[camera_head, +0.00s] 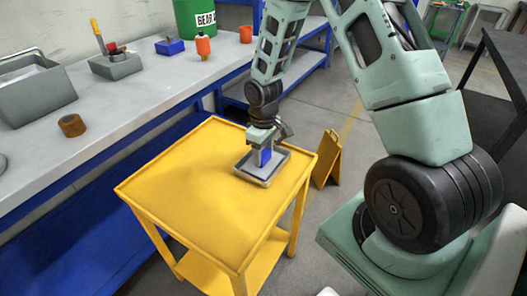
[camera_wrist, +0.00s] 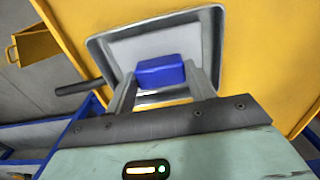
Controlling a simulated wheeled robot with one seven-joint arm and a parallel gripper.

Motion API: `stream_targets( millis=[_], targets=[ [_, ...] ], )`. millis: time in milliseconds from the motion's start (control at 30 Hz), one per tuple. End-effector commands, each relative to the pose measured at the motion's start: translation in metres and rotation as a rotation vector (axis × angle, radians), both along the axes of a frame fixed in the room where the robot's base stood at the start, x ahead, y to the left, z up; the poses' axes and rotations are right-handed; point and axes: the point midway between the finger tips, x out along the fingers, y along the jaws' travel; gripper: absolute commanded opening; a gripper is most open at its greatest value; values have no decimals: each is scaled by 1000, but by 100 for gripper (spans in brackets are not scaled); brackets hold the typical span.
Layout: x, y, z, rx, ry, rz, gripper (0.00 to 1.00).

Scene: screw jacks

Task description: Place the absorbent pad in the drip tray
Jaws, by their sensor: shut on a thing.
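My gripper (camera_head: 262,146) is over the right back part of the yellow cart, pointing down. It is shut on a blue block (camera_head: 265,158), which looks to be the absorbent pad. In the wrist view the pad (camera_wrist: 160,72) sits between the two fingers of my gripper (camera_wrist: 162,78). The drip tray (camera_head: 276,166) is shallow and grey with a raised rim, and lies on the cart top below the pad. In the wrist view the tray (camera_wrist: 150,47) has a pale, bare floor around the pad. I cannot tell whether the pad touches the floor.
The yellow cart top (camera_head: 190,185) is otherwise clear. A grey workbench (camera_head: 130,105) at the left holds a brown ring (camera_head: 72,125), a grey bin (camera_head: 35,92), an orange bottle (camera_head: 203,46) and a green drum (camera_head: 196,18). A yellow folding sign (camera_head: 328,160) stands right of the cart.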

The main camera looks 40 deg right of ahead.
Motion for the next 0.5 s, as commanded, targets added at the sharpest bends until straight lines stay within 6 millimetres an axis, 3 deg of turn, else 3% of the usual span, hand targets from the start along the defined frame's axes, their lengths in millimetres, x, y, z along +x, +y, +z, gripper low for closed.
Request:
stream_targets(
  millis=[267, 300, 333, 367, 500],
  targets=[
    [0, 0, -3, 0, -1, 0, 36],
    [0, 0, -2, -1, -1, 0, 62],
    [0, 0, -2, -1, -1, 0, 71],
    [0, 0, -2, 0, -1, 0, 76],
    [0, 0, -1, 0, -1, 0, 76]
  ],
)
